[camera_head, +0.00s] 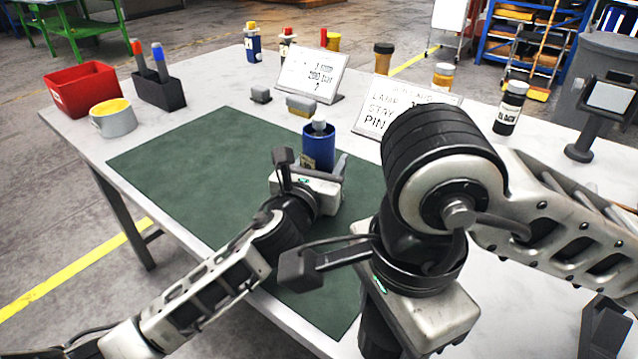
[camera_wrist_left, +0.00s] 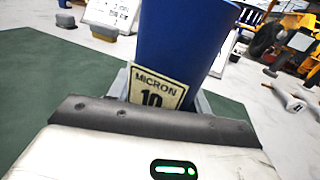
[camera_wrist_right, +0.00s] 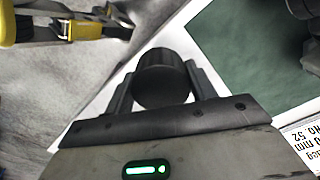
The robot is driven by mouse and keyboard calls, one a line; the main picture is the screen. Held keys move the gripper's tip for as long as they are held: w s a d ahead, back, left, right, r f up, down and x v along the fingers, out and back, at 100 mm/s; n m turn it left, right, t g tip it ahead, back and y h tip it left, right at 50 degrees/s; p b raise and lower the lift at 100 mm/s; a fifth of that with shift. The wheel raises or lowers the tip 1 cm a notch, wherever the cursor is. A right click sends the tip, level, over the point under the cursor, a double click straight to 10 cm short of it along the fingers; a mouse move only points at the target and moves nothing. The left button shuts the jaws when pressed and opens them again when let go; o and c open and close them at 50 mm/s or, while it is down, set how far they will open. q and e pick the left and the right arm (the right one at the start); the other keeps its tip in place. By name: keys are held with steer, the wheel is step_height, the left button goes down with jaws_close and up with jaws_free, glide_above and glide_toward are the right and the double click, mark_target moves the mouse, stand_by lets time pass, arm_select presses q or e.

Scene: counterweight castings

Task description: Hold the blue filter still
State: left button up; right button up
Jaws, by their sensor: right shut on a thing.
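The blue filter (camera_head: 318,150) stands upright near the right edge of the green mat, with a pale cap on top. It fills the middle of the left wrist view (camera_wrist_left: 180,45), with a label reading "MICRON 10". My left gripper (camera_head: 322,172) is around its lower part, one finger on each side; its jaws look open, and any contact is hard to see. My right gripper (camera_wrist_right: 160,82) is shut on a round black thing (camera_wrist_right: 161,76) above the table's front edge. Most of that thing is hidden in the head view behind my right arm.
The green mat (camera_head: 200,165) is mostly bare. A red bin (camera_head: 83,92), a grey tub with yellow contents (camera_head: 113,120) and a marker holder (camera_head: 158,95) stand at the left. Sign cards (camera_head: 311,73) and several bottles line the back. A black-labelled bottle (camera_head: 510,108) stands right.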

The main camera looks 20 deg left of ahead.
arm_select(q)
steer(key=shift+r, duration=0.1)
steer(key=c, duration=0.8)
